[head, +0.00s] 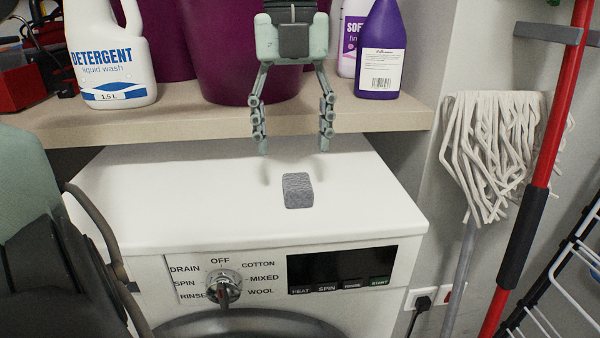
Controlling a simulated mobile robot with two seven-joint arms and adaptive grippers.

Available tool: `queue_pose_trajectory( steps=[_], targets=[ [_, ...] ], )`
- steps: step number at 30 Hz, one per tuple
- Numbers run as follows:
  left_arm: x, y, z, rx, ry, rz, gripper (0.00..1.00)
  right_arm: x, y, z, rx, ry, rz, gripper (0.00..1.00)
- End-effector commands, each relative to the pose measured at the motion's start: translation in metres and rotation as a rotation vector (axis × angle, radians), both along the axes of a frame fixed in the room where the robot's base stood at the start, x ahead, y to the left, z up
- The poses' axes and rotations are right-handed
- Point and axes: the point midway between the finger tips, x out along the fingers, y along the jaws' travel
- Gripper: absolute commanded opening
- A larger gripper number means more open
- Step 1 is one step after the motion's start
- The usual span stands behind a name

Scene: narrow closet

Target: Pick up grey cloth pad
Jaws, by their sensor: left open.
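The grey cloth pad (298,190) is a small, rounded, textured block. It lies on the white top of the washing machine (160,205), near the middle and toward the front edge. My left gripper (294,147) hangs pointing down from the top of the picture, open and empty. Its two fingers are spread apart above and behind the pad, in front of the shelf edge. The fingers are clear of the pad, and nothing covers it. My right gripper is not in view.
A shelf (190,122) behind carries a white detergent bottle (110,55), purple tubs (225,60) and a purple bottle (380,50). A mop (495,140) and a red pole (550,130) stand at the right. The machine top around the pad is clear.

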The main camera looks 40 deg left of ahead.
Motion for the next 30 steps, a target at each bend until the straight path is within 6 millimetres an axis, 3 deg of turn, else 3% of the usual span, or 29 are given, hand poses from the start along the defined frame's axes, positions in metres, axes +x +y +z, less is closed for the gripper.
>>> queue_pose_trajectory(
  steps=[5, 19, 29, 30],
  targets=[
    [-0.002, 0.001, -0.009, 0.018, 0.005, 0.002, 0.62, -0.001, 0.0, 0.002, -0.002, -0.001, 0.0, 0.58],
    [0.004, -0.003, -0.07, 0.014, 0.005, 0.003, 0.62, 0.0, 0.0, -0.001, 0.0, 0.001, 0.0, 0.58],
    [0.004, -0.003, -0.077, 0.016, 0.003, 0.005, 0.62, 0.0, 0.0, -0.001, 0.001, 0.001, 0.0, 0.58],
    [0.004, -0.003, -0.077, 0.016, 0.003, 0.005, 0.57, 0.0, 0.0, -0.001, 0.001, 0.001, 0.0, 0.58]
  ],
)
